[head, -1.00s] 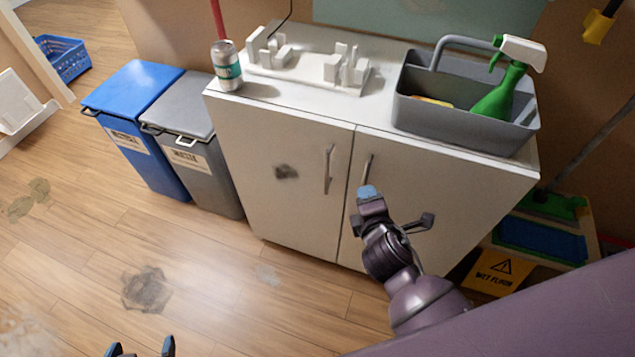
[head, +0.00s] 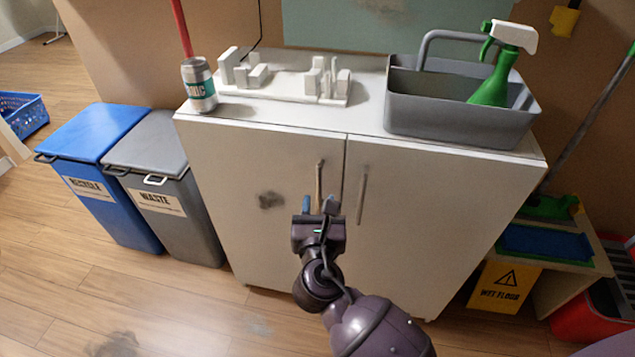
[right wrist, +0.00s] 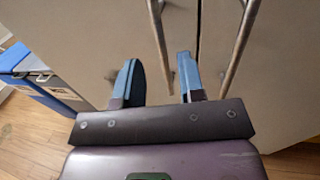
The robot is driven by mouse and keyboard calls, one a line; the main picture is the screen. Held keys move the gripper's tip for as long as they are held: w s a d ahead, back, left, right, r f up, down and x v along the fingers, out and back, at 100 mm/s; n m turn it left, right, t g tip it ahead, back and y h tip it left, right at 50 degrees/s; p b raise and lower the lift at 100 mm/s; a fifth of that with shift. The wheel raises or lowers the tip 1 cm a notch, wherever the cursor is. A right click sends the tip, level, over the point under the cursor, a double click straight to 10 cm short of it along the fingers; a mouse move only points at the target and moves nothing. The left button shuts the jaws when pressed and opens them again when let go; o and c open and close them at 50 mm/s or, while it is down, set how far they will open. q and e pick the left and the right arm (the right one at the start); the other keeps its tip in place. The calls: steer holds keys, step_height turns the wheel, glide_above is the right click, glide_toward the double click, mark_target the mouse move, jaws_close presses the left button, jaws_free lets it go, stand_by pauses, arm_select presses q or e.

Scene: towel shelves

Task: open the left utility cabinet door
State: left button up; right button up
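The white utility cabinet has a left door (head: 258,205) with a dark smudge and a vertical bar handle (head: 319,186) near its right edge. The right door (head: 425,225) has its own handle (head: 361,195). Both doors are shut. My right gripper (head: 319,206) is in front of the lower end of the left handle. In the right wrist view, its blue fingertips (right wrist: 158,78) are apart, and the left door's handle (right wrist: 160,42) runs down toward the space between them. I cannot tell whether they touch the handle. My left gripper is out of view.
A grey caddy (head: 440,122) with a green spray bottle (head: 494,88), a can (head: 198,84) and a white rack (head: 290,97) stand on the cabinet top. Blue (head: 92,132) and grey (head: 150,143) bins stand left. A wet-floor sign (head: 500,287) is at right.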

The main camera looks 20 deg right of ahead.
mark_target(319, 184)
steer(key=b+x, duration=0.1)
steer(key=x, duration=0.4)
steer(key=shift+w+f, duration=0.2)
steer(key=shift+x, duration=0.75)
steer(key=shift+r, duration=0.15)
jaws_close()
